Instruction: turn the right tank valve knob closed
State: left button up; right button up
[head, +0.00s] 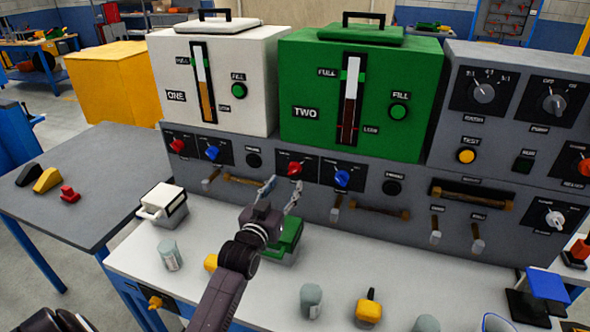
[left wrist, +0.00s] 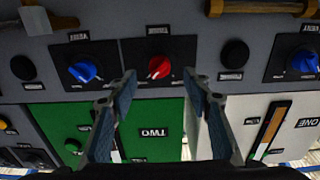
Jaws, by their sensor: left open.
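The right tank is the green box (head: 425,70) marked TWO. Under it on the grey panel are a red knob (head: 294,169) and a blue knob (head: 342,178). In the left wrist view, which is upside down, the red knob (left wrist: 159,67) and the blue knob (left wrist: 82,71) show side by side. My left gripper (head: 281,192) is open and empty in front of the panel near the red knob. In the left wrist view my fingertips (left wrist: 160,80) frame the red knob, one to each side; contact cannot be told. My right gripper is not in view.
The white tank (head: 262,60) marked ONE has its own red knob (head: 177,145) and blue knob (head: 212,153) to the left. Brown handles (head: 380,209) and small levers stick out below. A green container (head: 287,240), a white box (head: 162,205) and jars stand on the bench.

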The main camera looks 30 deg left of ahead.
aim_at(292, 173)
pick_arm(q)
jog(key=x, duration=0.3)
jog(key=shift+w+r, duration=0.15)
jog(key=shift+r, duration=0.1)
jog(key=shift+p+x, duration=0.3)
jog(key=shift+x, duration=0.75)
jog(key=shift+w+f, duration=0.15)
jog(key=shift+w, duration=0.3)
jog(key=shift+w+a, duration=0.1)
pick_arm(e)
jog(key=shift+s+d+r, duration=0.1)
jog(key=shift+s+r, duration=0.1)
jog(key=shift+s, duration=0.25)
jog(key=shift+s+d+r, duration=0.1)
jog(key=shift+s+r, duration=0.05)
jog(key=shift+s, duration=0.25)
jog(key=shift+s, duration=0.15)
pick_arm(q)
jog(key=c, duration=1.2)
jog(key=shift+o, duration=0.2)
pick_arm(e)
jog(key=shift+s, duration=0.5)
